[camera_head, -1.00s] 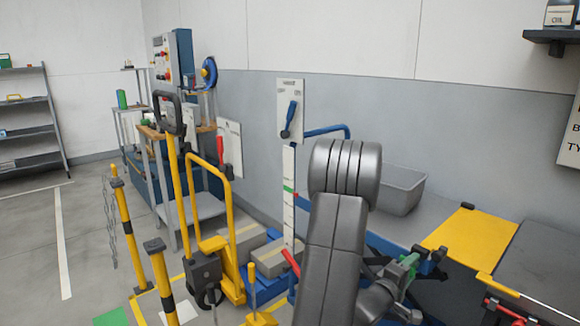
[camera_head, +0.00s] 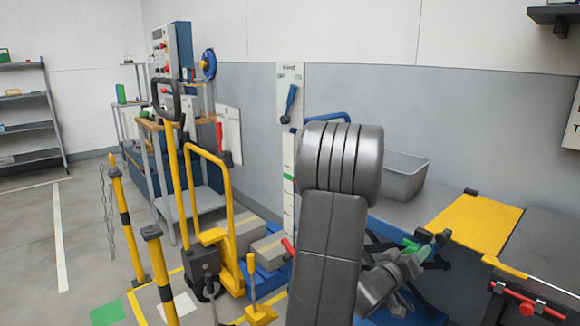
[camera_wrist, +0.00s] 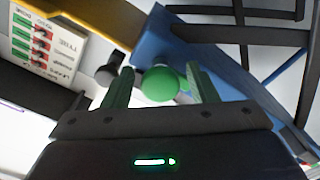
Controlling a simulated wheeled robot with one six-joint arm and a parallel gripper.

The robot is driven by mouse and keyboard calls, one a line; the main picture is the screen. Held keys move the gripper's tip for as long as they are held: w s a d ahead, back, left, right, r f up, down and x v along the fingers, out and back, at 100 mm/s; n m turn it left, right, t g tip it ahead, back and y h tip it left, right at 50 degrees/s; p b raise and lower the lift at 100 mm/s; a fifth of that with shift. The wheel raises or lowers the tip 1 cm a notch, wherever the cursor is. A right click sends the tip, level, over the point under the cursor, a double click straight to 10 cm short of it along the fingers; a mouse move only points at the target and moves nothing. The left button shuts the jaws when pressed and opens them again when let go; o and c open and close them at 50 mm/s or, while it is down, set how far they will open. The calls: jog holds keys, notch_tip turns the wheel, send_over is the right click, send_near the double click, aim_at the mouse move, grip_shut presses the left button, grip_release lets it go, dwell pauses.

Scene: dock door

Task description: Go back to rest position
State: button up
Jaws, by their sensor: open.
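My gripper (camera_head: 428,243) is at the right of my grey arm in the head view, over the area beside the yellow plate. In the wrist view my gripper (camera_wrist: 160,82) shows two green fingers spread apart. A green round knob (camera_wrist: 160,84) appears between or just beyond the fingers; I cannot tell whether they touch it. A dark knob (camera_wrist: 108,70) lies to its left. My arm hides part of the blue frame in the head view.
A yellow plate (camera_head: 478,222) and a grey bin (camera_head: 404,178) are at the right. A yellow pallet-truck handle (camera_head: 228,195) and black-and-yellow posts (camera_head: 124,215) stand at the left. A white panel with a blue lever (camera_head: 289,95) is on the wall. Open floor (camera_head: 35,235) lies far left.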

jog(key=m+b, duration=0.2)
jog(key=m, duration=0.2)
jog(key=shift+f+m+b, duration=0.15)
jog(key=shift+m+b, duration=0.2)
jog(key=shift+m, duration=0.05)
jog(key=shift+m+b, duration=0.7)
jog(key=shift+m, duration=0.7)
